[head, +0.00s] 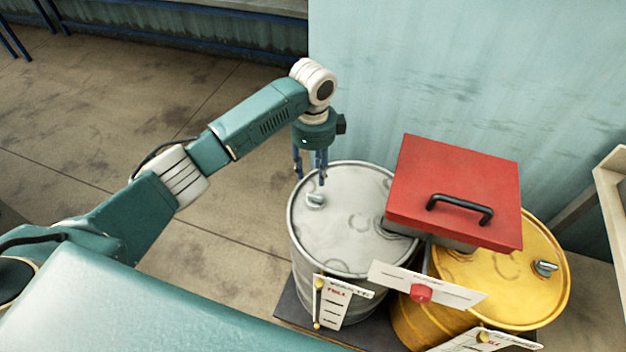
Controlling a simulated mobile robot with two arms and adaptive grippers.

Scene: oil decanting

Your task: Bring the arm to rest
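My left arm reaches in from the left and bends down at the wrist. My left gripper (311,179) points down above the left part of the grey drum's lid, by a small metal bung (315,200). Its blue fingers stand apart with nothing seen between them; whether the tips touch the bung I cannot tell. The grey drum (350,235) stands upright. My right gripper is not in view.
A yellow drum (510,290) with a metal tap-like fitting (544,267) stands at the right. A red-lidded box (450,180) with a black handle sits between the drums. A gauge card (338,303) marks the grey drum. A pale blue wall stands behind; floor at left is free.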

